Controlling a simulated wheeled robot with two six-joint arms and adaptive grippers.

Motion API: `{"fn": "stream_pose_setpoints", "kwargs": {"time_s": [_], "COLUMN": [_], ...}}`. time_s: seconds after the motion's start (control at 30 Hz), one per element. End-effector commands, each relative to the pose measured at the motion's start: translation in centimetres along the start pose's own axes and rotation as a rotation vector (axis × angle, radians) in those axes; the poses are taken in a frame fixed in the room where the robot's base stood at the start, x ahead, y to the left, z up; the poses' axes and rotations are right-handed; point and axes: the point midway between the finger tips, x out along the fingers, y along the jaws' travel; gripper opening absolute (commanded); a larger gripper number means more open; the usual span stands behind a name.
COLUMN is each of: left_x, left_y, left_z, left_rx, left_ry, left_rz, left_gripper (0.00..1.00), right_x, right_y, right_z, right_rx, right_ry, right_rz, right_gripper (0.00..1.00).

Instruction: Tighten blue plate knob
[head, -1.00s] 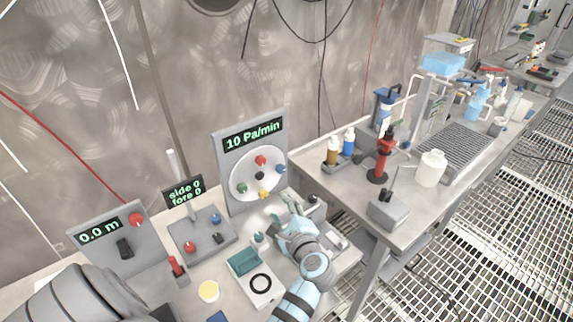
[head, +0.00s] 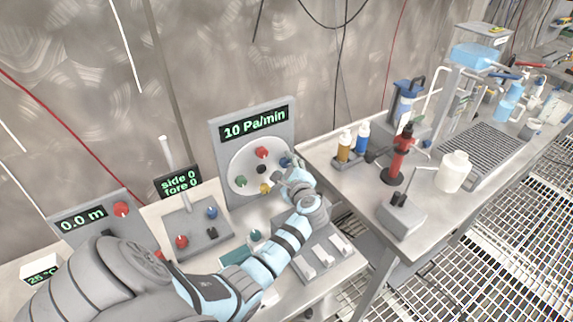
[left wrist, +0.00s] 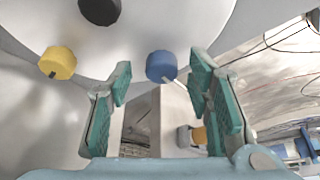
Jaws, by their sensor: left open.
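The blue plate knob (head: 286,160) sits at the right side of the round white plate (head: 237,163), on the upright panel reading 10 Pa/min. In the left wrist view the blue knob (left wrist: 161,66) shows between my open left fingers (left wrist: 160,84), just beyond their tips and apart from both pads. In the head view my left gripper (head: 284,174) is close in front of the plate's lower right and partly covers the knob's surroundings. My right gripper is not in view.
The plate also bears a red knob (head: 262,152) and a green knob (head: 240,181). Left of the panel stands a joystick box (head: 195,228). White rocker switches (head: 323,252) lie below my forearm. A second bench with bottles (head: 453,172) stands to the right.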

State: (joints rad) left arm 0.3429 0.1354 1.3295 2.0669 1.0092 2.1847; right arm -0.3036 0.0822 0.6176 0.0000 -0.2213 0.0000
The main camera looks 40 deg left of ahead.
Motion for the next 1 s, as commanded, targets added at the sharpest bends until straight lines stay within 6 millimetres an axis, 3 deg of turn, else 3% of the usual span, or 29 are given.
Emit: {"fn": "stream_pose_setpoints", "kwargs": {"time_s": [0.13,0.4,0.7,1.0], "left_x": [1.20,1.30,1.26,1.23], "left_y": [0.07,-0.14,-0.14,-0.24], "left_z": [-0.12,-0.07,-0.10,-0.11], "left_rx": [0.001,0.000,0.000,0.026], "left_ry": [0.000,0.002,0.002,0.003], "left_rz": [0.000,-0.001,-0.001,0.009], "left_gripper": [0.46,0.46,0.00,0.00], "right_x": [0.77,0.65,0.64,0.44], "right_y": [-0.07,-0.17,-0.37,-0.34], "right_z": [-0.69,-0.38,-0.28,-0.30], "right_rx": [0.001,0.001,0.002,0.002], "right_ry": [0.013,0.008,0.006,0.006], "right_rz": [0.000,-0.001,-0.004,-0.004], "right_gripper": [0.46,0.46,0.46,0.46]}}
